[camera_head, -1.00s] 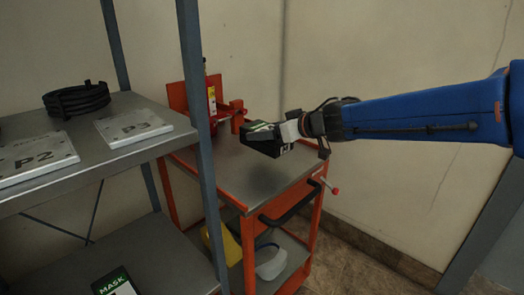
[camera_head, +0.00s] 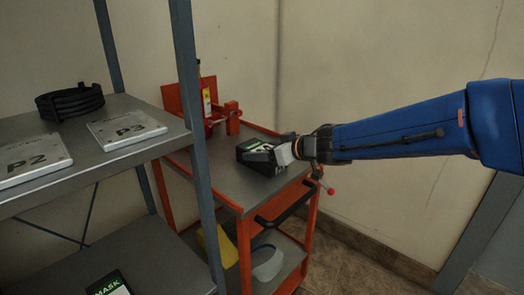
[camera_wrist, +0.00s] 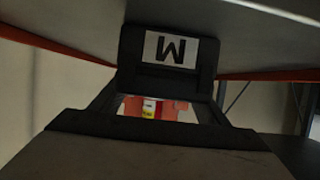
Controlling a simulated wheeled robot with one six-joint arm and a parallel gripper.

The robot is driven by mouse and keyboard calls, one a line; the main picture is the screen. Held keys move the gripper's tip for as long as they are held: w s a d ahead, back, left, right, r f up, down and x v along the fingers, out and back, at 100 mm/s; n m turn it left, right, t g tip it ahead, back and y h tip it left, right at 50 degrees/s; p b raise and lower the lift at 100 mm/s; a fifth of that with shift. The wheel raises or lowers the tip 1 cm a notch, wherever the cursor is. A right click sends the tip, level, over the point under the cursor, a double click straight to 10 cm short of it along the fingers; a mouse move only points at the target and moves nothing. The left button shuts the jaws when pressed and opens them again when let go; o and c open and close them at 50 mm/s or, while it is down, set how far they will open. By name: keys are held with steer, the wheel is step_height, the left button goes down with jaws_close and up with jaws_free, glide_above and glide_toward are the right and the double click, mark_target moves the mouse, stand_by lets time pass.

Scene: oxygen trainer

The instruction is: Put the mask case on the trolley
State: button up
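The mask case (camera_head: 258,157) is a small dark box with a white-and-green label, over the grey top of the orange trolley (camera_head: 222,178). Its underside looks to be on or very close to that top; contact cannot be told for sure. My gripper (camera_head: 284,153) reaches in from the right and is shut on the case's right side. In the wrist view, the dark case (camera_wrist: 168,75) with an upside-down M label sits between the fingers of my gripper (camera_wrist: 163,97). The fingertips are partly hidden against the dark case.
A red cylinder (camera_head: 206,103) with a yellow label stands in an orange bracket at the trolley's back. A grey shelf (camera_head: 95,160) at left holds P2 (camera_head: 30,158) and P3 (camera_head: 126,128) plates and a black hose coil (camera_head: 70,101). Yellow and pale items lie on the trolley's lower deck.

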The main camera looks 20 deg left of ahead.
steer(key=o, duration=0.4)
steer(key=shift+r, duration=0.1)
steer(key=v, duration=1.2)
steer(key=shift+r, duration=0.1)
